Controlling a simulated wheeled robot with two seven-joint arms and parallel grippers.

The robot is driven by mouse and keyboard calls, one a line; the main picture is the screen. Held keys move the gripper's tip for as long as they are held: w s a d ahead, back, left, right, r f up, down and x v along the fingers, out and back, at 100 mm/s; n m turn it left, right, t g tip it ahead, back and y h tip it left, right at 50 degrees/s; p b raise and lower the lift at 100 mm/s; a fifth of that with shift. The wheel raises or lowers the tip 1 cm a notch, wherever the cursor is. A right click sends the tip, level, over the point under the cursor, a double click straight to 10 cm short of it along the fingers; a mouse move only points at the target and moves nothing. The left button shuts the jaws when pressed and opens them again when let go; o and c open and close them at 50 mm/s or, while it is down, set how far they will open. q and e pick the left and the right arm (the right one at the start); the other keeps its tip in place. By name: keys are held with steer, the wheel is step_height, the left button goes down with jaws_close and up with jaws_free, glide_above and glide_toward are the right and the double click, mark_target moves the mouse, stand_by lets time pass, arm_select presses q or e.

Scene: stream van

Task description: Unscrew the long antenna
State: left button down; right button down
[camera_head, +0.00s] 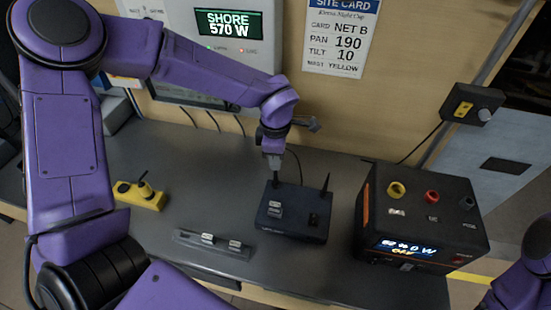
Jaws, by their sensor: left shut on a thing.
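A black radio box (291,224) sits on the grey counter near the middle. One short black antenna (326,184) stands at its back right corner. My left gripper (274,163) points down over the box's back left corner. It is shut on a thin dark antenna (275,179), of which only a short lower piece shows beneath the fingers. The rest is hidden by the gripper, and I cannot tell whether its base is still joined to the box. My right arm shows only at the lower right edge; its gripper is out of view.
A black power unit (420,220) with coloured knobs stands close to the right of the box. A yellow control box (139,195) lies to the left. A grey strip (213,245) with two clips lies in front. The wall with the site card (341,38) rises behind.

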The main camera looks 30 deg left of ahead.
arm_select(q)
steer(key=shift+f+n+b, duration=0.1)
steer(key=shift+n+b, duration=0.3)
steer(key=shift+n, duration=1.6)
steer(key=shift+n+b, duration=0.55)
steer(key=shift+n, duration=0.25)
steer(key=shift+n+b, duration=0.35)
steer(key=shift+n, duration=0.85)
steer(key=c, duration=1.3)
jaws_free()
